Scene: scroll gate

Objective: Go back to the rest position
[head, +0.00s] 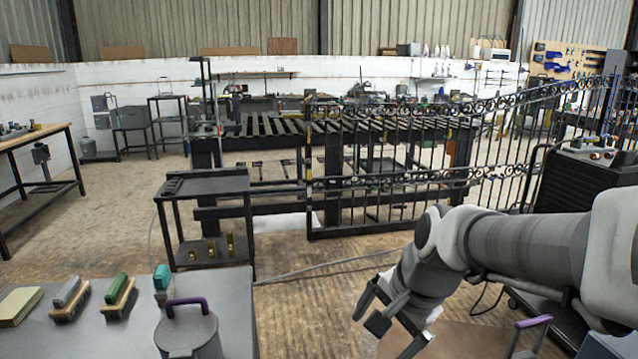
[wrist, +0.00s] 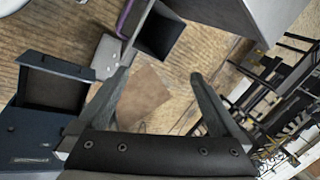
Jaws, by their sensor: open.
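My gripper (head: 385,322) hangs at the lower right of the head view, on my grey and white arm, pointing down and to the left. It is to the right of the grey table and above the floor. In the wrist view my gripper (wrist: 158,75) shows two dark fingers spread wide with nothing between them. Beyond the fingers lies a flat brown piece (wrist: 143,98) on the wooden-looking floor. The fingers appear apart from everything around them.
A grey table (head: 235,290) at the lower left holds several brushes and a canister (head: 188,335) with a purple handle. A scrolled black gate (head: 400,185) stands ahead by a slatted workbench. A dark cart (head: 205,185) stands left. The wrist view shows a dark blue box (wrist: 30,140).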

